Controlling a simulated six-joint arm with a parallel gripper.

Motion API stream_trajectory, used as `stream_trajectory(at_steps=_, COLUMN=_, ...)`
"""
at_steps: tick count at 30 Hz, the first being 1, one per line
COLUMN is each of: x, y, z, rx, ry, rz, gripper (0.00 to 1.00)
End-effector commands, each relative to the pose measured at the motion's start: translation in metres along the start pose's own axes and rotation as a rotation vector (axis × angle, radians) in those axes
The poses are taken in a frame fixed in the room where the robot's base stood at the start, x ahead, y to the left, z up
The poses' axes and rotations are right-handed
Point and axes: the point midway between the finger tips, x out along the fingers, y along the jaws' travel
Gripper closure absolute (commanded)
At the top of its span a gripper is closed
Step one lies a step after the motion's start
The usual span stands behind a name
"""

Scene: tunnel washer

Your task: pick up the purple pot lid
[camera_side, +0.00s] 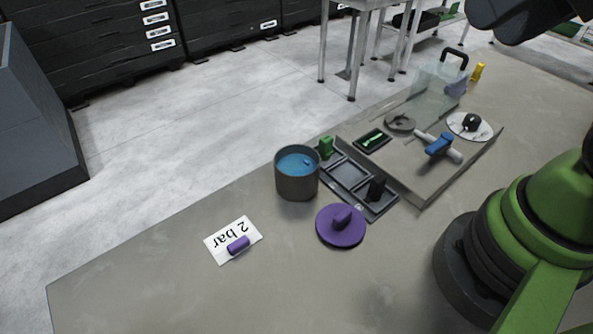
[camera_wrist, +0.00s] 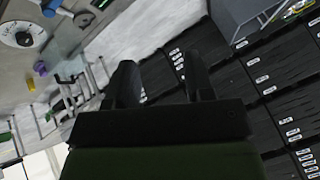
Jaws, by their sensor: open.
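The purple pot lid (camera_side: 341,226) lies flat on the table in the side view, its raised purple handle on top. It rests just in front of the grey pot (camera_side: 297,175), which holds blue liquid, and apart from it. The lid is not in the wrist view. My gripper (camera_wrist: 161,82) shows in the wrist view with its two dark fingers apart and nothing between them. It points out towards the floor and the black drawer cabinets, away from the lid. The fingertips do not show clearly in the side view.
A dark compartment tray (camera_side: 350,172) and a raised board (camera_side: 425,180) with a blue-handled part stand behind. The table's front left is clear.

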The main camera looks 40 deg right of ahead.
Motion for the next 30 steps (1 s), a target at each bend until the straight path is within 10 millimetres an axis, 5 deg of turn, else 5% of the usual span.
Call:
stream_trajectory(at_steps=17, x=0.013, y=-0.002, z=-0.004, rx=-0.122, ry=-0.055, rz=0.018, gripper=0.55)
stream_trajectory(at_steps=24, x=0.077, y=-0.012, z=-0.006, rx=-0.677, ry=-0.278, rz=0.034, gripper=0.55)
stream_trajectory(at_steps=30, x=0.142, y=-0.018, z=0.017, rx=-1.209, ry=-0.485, rz=-0.039, gripper=0.55)
